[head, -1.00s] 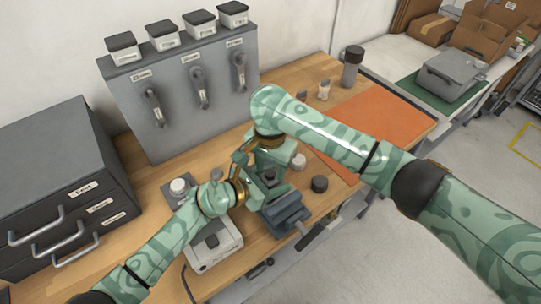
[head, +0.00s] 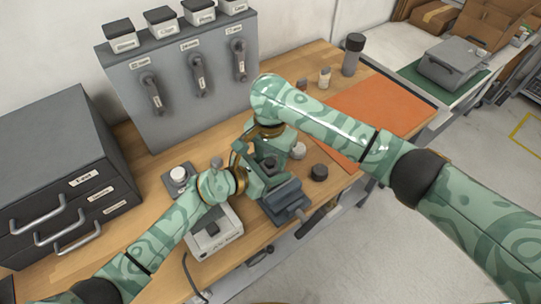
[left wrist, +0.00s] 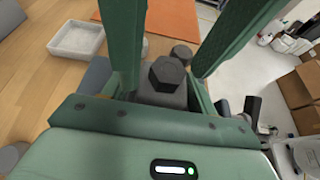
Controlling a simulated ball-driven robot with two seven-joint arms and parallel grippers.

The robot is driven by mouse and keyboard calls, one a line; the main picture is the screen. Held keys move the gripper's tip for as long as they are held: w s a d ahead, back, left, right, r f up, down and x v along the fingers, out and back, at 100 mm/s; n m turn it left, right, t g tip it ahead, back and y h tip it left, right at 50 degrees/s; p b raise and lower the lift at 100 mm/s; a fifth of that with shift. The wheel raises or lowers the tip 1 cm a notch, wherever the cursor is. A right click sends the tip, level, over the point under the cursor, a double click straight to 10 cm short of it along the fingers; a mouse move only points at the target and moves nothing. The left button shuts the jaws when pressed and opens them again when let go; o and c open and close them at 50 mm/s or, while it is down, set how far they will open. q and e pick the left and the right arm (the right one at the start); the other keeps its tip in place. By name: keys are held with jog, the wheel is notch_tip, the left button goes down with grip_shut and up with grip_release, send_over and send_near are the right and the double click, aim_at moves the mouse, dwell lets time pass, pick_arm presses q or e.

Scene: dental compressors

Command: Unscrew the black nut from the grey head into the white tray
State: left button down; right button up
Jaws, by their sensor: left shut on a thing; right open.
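The black nut (left wrist: 167,74), a dark hexagon, sits on top of the grey head (left wrist: 160,97) in the left wrist view. My left gripper (left wrist: 160,103) is shut around the grey head, below the nut.
A blue-grey vise (head: 287,202) is close below my grippers. A black round piece (head: 319,172) and a white round piece (head: 298,151) stand nearby. An orange mat (head: 385,108) lies to the right. A grey lever panel (head: 185,95) and a drawer cabinet (head: 65,160) stand behind and left.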

notch_tip(320, 180, up, 4)
jog(key=shift+r, duration=0.1)
pick_arm(q)
jog(key=shift+c, duration=1.9)
grip_release()
jog(key=shift+a, duration=0.1)
